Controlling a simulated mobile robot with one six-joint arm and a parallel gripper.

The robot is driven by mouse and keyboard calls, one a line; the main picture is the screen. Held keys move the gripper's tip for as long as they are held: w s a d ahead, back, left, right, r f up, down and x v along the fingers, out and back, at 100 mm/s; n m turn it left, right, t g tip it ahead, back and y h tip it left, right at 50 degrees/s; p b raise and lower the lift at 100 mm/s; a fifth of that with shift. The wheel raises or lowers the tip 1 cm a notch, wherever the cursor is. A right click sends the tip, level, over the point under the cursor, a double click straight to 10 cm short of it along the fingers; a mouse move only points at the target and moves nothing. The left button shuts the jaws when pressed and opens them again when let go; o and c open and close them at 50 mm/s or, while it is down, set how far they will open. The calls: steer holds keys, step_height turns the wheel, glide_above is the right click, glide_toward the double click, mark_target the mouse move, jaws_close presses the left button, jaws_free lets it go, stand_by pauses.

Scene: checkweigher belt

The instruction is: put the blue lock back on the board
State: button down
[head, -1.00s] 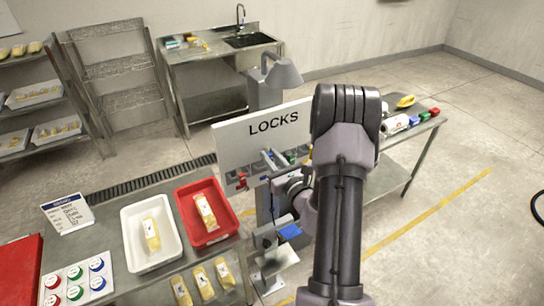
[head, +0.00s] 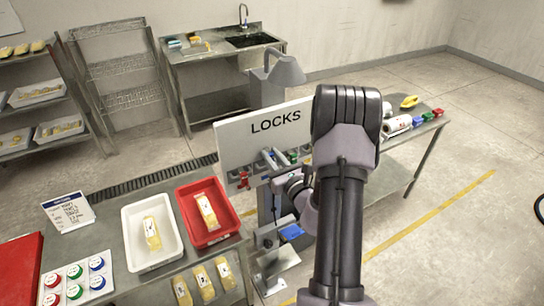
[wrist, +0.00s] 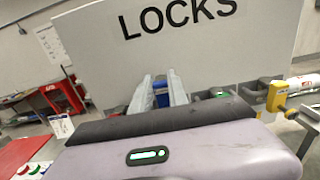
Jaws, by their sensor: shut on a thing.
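The white board marked LOCKS (head: 238,143) stands upright beyond the near table and also fills the wrist view (wrist: 100,62). Locks hang along its lower part: a red one (head: 243,180) at the left in the head view, a yellow one (wrist: 278,96) and a green one (wrist: 219,93) at the right in the wrist view. My gripper (wrist: 163,84) is shut on the blue lock (wrist: 161,96), which shows between its two grey fingers, in front of the board's lower middle. Whether the lock touches a hook is hidden. In the head view my arm covers the board's right side.
The near table holds a white tray (head: 134,257), a red tray (head: 190,216) with a pack, and a card of coloured buttons (head: 50,294). A back-right table (head: 420,129) carries rolls and coloured blocks. A grey stand (head: 270,265) with a blue part is below the board.

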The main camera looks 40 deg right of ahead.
steer(key=shift+f+b, duration=1.75)
steer(key=shift+f, duration=0.2)
steer(key=c, duration=1.2)
jaws_free()
steer(key=shift+r, duration=0.1)
